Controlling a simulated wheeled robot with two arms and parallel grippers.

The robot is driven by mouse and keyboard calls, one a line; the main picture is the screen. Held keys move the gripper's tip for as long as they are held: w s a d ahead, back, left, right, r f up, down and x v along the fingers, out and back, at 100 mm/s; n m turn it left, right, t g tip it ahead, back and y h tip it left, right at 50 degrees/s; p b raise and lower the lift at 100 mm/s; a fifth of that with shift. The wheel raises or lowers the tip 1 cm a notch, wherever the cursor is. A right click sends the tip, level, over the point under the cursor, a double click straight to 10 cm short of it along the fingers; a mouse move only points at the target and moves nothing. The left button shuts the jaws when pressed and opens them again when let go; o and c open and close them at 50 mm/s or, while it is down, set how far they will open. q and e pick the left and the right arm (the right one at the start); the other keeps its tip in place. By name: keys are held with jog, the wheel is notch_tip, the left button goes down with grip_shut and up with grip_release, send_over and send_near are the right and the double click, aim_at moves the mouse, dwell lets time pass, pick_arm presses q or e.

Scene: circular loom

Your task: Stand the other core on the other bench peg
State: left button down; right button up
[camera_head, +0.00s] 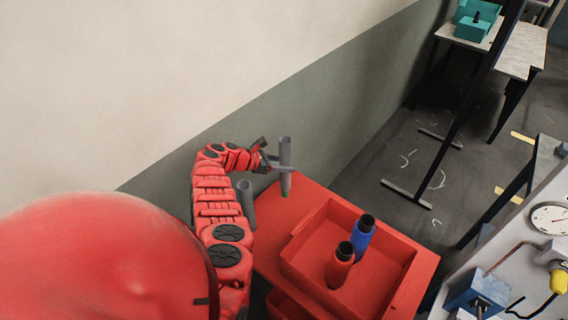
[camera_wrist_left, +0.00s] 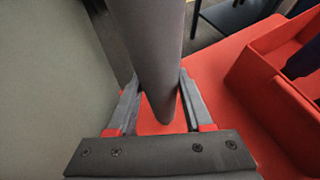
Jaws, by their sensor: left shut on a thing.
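My left gripper (camera_head: 280,168) is shut on a grey tube-shaped core (camera_head: 285,151), which is about upright at the back left edge of the red bench (camera_head: 312,196). A small green spot shows at the core's lower end; I cannot tell whether the core rests on a peg. In the left wrist view the core (camera_wrist_left: 152,45) stands between the two fingers (camera_wrist_left: 158,112), with the red bench top below. Another grey core (camera_head: 246,203) stands, slightly tilted in the picture, beside my left arm; its base is hidden. My right gripper is not in view.
A red tray (camera_head: 398,281) on the bench holds a red bobbin (camera_head: 339,268) and a blue bobbin (camera_head: 360,239). A wall (camera_head: 330,110) runs behind. A panel with a gauge (camera_head: 550,218) stands at the right. A far table (camera_head: 522,52) carries a teal box (camera_head: 472,29).

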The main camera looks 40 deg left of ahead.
pick_arm(q)
jog(key=shift+f+b, duration=0.95)
jog(key=shift+f, duration=0.65)
jog(key=shift+f+b, duration=0.15)
jog(key=shift+b, duration=0.2)
jog(key=shift+c, duration=1.1)
grip_release()
jog(key=shift+s, duration=0.1)
jog(key=v, duration=0.7)
jog(key=shift+s+a, duration=0.1)
jog(key=shift+a, duration=0.05)
